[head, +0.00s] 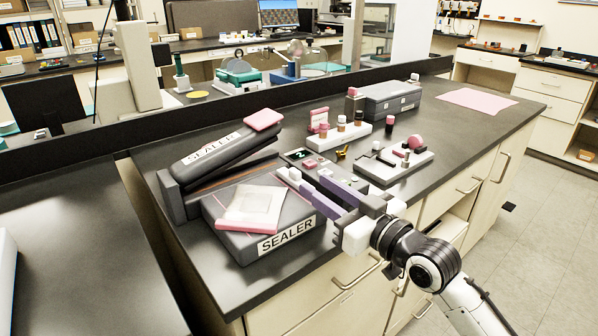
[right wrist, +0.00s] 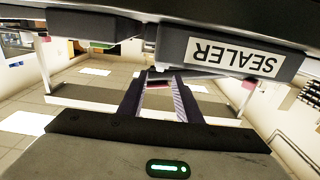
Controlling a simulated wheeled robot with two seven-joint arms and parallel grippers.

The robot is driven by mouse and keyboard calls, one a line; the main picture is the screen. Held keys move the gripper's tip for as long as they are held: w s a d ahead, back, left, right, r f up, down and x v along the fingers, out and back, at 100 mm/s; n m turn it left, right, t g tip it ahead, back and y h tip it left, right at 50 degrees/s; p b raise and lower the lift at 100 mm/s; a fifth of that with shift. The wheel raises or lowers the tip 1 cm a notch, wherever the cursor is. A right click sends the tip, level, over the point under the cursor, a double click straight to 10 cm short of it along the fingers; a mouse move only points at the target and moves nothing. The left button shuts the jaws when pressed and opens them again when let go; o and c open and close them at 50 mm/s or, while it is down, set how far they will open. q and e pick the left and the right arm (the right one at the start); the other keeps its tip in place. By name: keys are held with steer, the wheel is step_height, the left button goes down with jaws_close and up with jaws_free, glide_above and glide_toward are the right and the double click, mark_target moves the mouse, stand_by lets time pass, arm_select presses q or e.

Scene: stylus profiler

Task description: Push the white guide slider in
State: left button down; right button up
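The grey sealer (head: 238,240) stands at the table's near left with its upper jaw (head: 215,152) raised; its labelled front also shows upside down in the right wrist view (right wrist: 280,68). A pink pad with a clear pouch (head: 255,206) lies on its flat top. My right gripper (head: 297,170) reaches in from the right, its two long fingers apart at the sealer's right side. In the right wrist view the fingers (right wrist: 159,79) stand apart below the sealer's edge. A small whitish piece shows by the fingertips, but I cannot tell whether it is the white guide slider. My left gripper is out of view.
A small device with a green display (head: 300,154) sits just behind the fingers. A white rack of small bottles (head: 338,136) and a white plate with fittings (head: 393,167) stand to the right. A grey box (head: 390,98) and pink sheet (head: 476,100) lie farther back.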

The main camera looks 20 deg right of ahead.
mark_target(299, 175)
steer(key=x, duration=0.6)
steer(key=shift+w+a, duration=0.1)
steer(key=shift+w, duration=0.25)
jaws_close()
